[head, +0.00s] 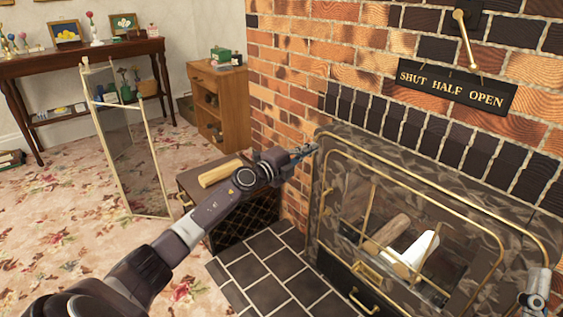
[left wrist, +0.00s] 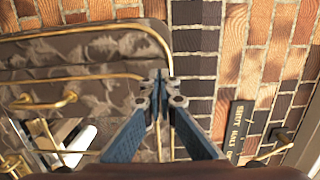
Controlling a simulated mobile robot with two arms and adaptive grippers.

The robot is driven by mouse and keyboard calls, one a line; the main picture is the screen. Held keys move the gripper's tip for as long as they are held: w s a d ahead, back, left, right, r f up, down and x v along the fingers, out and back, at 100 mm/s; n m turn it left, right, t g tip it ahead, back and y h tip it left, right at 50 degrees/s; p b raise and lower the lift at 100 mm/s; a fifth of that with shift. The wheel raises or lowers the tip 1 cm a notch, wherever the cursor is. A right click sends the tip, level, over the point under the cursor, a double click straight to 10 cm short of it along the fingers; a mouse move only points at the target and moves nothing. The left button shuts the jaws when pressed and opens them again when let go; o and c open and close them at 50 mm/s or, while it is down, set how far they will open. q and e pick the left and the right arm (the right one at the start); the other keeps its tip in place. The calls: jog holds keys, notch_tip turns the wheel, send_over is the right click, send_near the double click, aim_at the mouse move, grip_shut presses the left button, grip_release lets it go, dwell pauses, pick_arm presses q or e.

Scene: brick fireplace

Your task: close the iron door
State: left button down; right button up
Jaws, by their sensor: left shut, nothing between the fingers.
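The fireplace front (head: 325,190) is dark, mottled metal with brass rails, on the right of the head view. Its mottled face and brass rails also show in the left wrist view (left wrist: 100,45). Logs (head: 387,232) and a white piece show inside the opening. I cannot tell which part is the iron door or how far it stands open. My left gripper (head: 303,152) is at the upper left corner of this front, beside the brick wall. Its blue fingers (left wrist: 160,80) are shut and empty. Whether they touch the front is unclear.
A sign reading "SHUT HALF OPEN" (head: 456,87) hangs below a brass lever (head: 464,38) on the bricks. A dark box (head: 245,220) stands beside the tiled hearth (head: 272,266). A brass-framed glass panel (head: 128,150) stands on the carpet.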

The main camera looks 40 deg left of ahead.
pick_arm(q)
jog(key=s+a+p, duration=0.1)
jog(key=s+a, duration=0.1)
jog(key=s, duration=0.7)
jog(key=shift+a+f+p, duration=0.15)
jog(key=shift+f+p, duration=0.15)
jog(key=shift+f, duration=0.05)
pick_arm(e)
jog(key=w+f+g+h, duration=0.1)
jog(key=w+f+g, duration=0.3)
jog(key=f, duration=0.4)
jog(key=shift+w+a+f+g+h, duration=0.2)
jog(key=shift+w+g+h, duration=0.15)
jog(key=shift+w, duration=0.2)
